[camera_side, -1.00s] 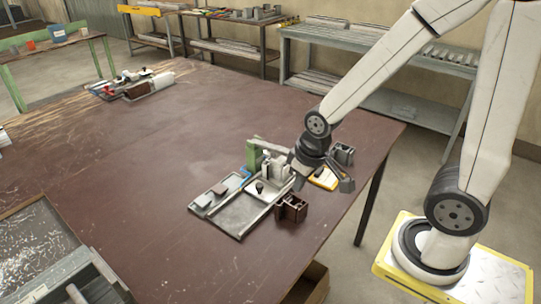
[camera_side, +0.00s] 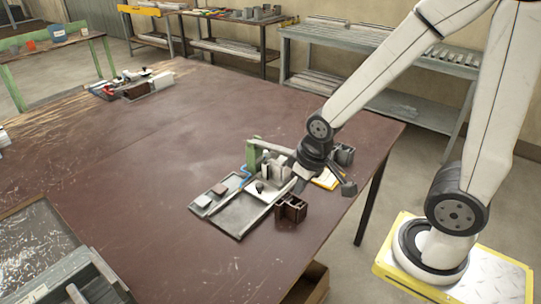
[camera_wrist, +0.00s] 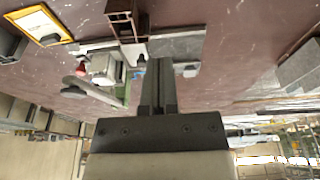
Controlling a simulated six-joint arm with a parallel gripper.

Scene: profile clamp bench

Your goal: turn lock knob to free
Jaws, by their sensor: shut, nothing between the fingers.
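The clamp fixture (camera_side: 268,172) stands near the table's right edge, with a green upright (camera_side: 251,153) and pale blocks. A small dark knob (camera_side: 260,187) stands on its light plate; I cannot tell whether it is the lock knob or how it is set. In the wrist view the fixture (camera_wrist: 103,68) is left of the fingers, with a red part (camera_wrist: 81,69) and a dark rounded end (camera_wrist: 74,92). My gripper (camera_side: 297,188) is beside the fixture's right side in the side view. Its fingers (camera_wrist: 157,68) are together and empty; contact with the fixture cannot be told.
A grey tray (camera_side: 238,226) with small blocks lies front left of the fixture. A brown block (camera_side: 292,209) stands close to my gripper, and a yellow-edged card (camera_side: 326,180) and dark block (camera_side: 344,154) lie behind it. The table's middle (camera_side: 150,150) is clear.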

